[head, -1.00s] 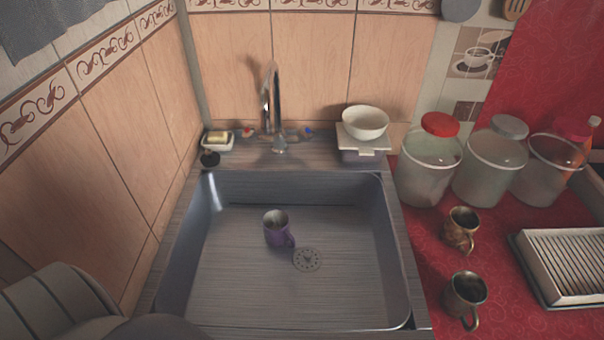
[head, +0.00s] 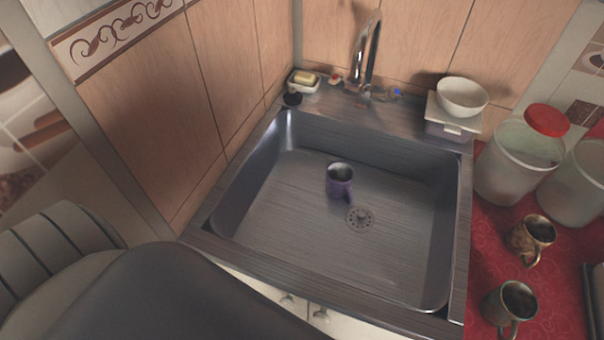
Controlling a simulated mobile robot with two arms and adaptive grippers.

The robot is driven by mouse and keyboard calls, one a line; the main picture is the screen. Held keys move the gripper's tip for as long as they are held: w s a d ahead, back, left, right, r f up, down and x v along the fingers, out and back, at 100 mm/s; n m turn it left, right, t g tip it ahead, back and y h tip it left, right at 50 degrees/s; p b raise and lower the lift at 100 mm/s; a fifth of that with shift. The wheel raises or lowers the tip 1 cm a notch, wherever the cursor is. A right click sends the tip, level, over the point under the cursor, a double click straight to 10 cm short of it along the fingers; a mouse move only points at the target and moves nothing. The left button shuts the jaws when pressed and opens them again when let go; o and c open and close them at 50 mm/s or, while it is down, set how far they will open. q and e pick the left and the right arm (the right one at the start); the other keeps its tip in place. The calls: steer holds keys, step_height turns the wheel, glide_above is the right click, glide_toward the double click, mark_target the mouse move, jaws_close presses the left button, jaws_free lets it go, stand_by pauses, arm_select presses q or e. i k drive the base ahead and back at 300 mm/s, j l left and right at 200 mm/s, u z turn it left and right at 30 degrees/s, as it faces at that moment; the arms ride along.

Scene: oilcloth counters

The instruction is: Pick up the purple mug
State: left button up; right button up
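The purple mug (head: 340,187) stands upright in the metal sink (head: 232,206), just up and left of the round drain (head: 360,218). Its dark opening faces up and its handle points toward the lower right. Nothing touches it except the sink floor. Neither gripper shows in the head view. Part of my own arm fills the lower left of the view, well short of the mug.
A faucet (head: 368,50) rises behind the sink. A soap dish (head: 303,84) and a white bowl (head: 462,97) on a lidded box (head: 450,128) stand on the back ledge. Two brownish mugs (head: 531,238) (head: 509,305) and jars (head: 519,160) stand on the red counter.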

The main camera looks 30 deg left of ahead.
mark_target(335, 190)
steer(key=l+u, duration=0.15)
steer(key=u, duration=0.25)
steer(key=l+u, duration=0.15)
steer(key=u, duration=0.25)
steer(key=k, duration=0.2)
